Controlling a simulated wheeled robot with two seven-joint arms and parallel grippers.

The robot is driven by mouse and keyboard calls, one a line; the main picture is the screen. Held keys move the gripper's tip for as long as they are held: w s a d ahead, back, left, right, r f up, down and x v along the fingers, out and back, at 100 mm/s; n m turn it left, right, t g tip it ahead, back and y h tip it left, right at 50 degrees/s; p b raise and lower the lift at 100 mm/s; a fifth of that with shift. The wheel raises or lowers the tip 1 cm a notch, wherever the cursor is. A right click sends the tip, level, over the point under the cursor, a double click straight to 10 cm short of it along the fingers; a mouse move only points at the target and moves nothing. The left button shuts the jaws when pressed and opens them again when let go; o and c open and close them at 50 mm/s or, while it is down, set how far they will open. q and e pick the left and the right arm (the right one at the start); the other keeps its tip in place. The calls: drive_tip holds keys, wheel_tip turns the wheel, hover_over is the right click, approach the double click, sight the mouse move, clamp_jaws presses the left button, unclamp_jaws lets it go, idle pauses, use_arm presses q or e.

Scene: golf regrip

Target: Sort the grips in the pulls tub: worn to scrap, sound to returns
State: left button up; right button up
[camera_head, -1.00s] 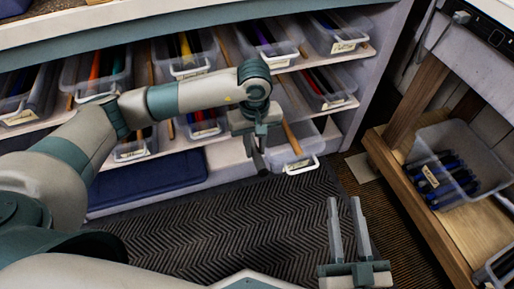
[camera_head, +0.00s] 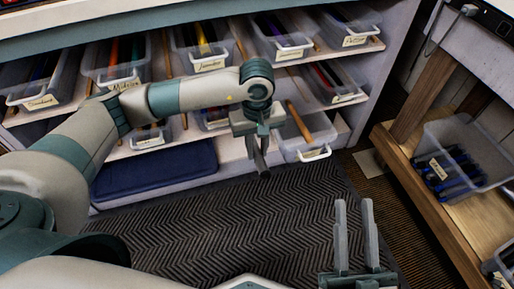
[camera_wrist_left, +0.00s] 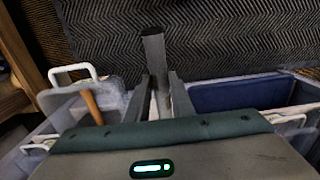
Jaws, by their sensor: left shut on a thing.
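My left gripper (camera_head: 260,143) points down in front of the shelves, shut on a dark grey grip (camera_head: 262,162). In the left wrist view the same grip (camera_wrist_left: 154,60) stands out between the fingers above the dark mat. I cannot tell whether it is worn or sound. My right gripper (camera_head: 354,205) is open and empty at the lower right, over the mat. A clear tub (camera_head: 480,150) with several blue and black grips stands on the wooden cart at right; its label is too small to read. I cannot tell which tub is pulls, scrap or returns.
Shelves hold several labelled clear tubs of coloured grips. A clear bottom tub (camera_head: 318,154) with a white handle sits just right of my left gripper. A dark blue lidded bin (camera_head: 155,168) lies at lower left. The herringbone mat (camera_head: 220,225) is clear.

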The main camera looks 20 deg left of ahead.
use_arm(q)
drive_tip(key=shift+r, duration=0.1)
drive_tip(key=shift+r+p, duration=1.05)
drive_tip(key=shift+r, duration=1.4)
